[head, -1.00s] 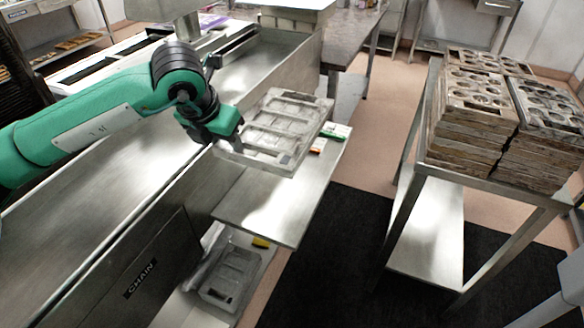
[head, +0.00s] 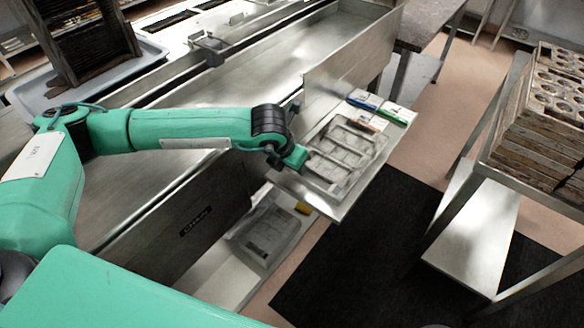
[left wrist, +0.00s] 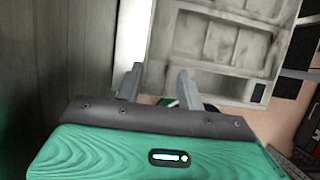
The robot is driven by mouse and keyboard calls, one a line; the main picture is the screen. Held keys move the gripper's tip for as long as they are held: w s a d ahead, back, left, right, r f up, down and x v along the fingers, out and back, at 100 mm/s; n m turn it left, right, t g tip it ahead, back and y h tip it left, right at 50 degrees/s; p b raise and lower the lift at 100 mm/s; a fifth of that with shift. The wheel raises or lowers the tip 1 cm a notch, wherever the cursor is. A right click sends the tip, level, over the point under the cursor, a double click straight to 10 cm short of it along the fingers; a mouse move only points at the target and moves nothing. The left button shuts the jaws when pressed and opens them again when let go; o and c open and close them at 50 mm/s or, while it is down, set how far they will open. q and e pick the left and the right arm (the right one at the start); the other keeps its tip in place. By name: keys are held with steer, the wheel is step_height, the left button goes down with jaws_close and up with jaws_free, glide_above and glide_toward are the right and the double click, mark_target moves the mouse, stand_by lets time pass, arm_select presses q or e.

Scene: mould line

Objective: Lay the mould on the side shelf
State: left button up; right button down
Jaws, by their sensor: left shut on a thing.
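The mould (head: 347,152), a pale grey worn rectangular frame with compartments, lies roughly flat over the side shelf (head: 322,203). The shelf is a bare metal plate on the side of the long metal trough. My left gripper (head: 301,162) is shut on the mould's near left edge. In the left wrist view the mould (left wrist: 222,42) fills the upper middle, just past the fingers of my left gripper (left wrist: 158,82). I cannot tell whether its underside touches the shelf. My right gripper is not in view.
Small boxes with blue (head: 364,99) and green (head: 397,113) ends sit at the shelf's far end, close to the mould. A grey tray (head: 265,235) lies on a lower shelf. A metal table (head: 520,180) with stacked moulds (head: 540,115) stands at right; dark matting lies between.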

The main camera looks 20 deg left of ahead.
arm_select(q)
step_height(320, 180, down, 2)
steer(key=shift+f, duration=0.35)
steer(key=o, duration=0.9)
steer(key=shift+c, duration=0.2)
steer(key=o, duration=0.3)
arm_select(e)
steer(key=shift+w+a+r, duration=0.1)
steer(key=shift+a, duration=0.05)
